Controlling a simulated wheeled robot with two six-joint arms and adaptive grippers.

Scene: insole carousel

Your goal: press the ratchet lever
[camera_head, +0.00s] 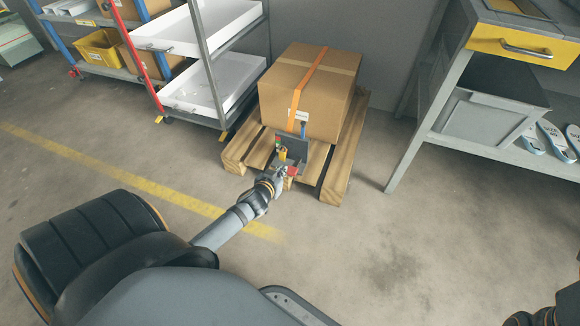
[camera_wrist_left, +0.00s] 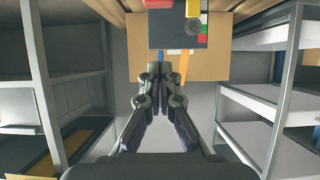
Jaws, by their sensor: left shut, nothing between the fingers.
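A ratchet unit with a dark plate (camera_head: 292,147) sits at the front of a cardboard carton (camera_head: 325,108), below an orange strap (camera_head: 305,80). A yellow lever-like part (camera_head: 283,153) stands on it, with small green, red and blue parts around. In the left wrist view the dark plate (camera_wrist_left: 170,31) and yellow part (camera_wrist_left: 193,8) show at the top. My left gripper (camera_head: 281,172) is shut and empty, just in front of the unit's lower part; its shut fingertips (camera_wrist_left: 160,69) appear below the plate. I cannot tell whether they touch. A dark end of my right arm shows at the bottom right, cut off.
The carton rests on a wooden pallet (camera_head: 335,180). A shelf cart with white trays (camera_head: 215,85) stands to the left. A grey workbench (camera_head: 410,155) with a yellow drawer (camera_head: 520,45) stands to the right. The floor in front is clear.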

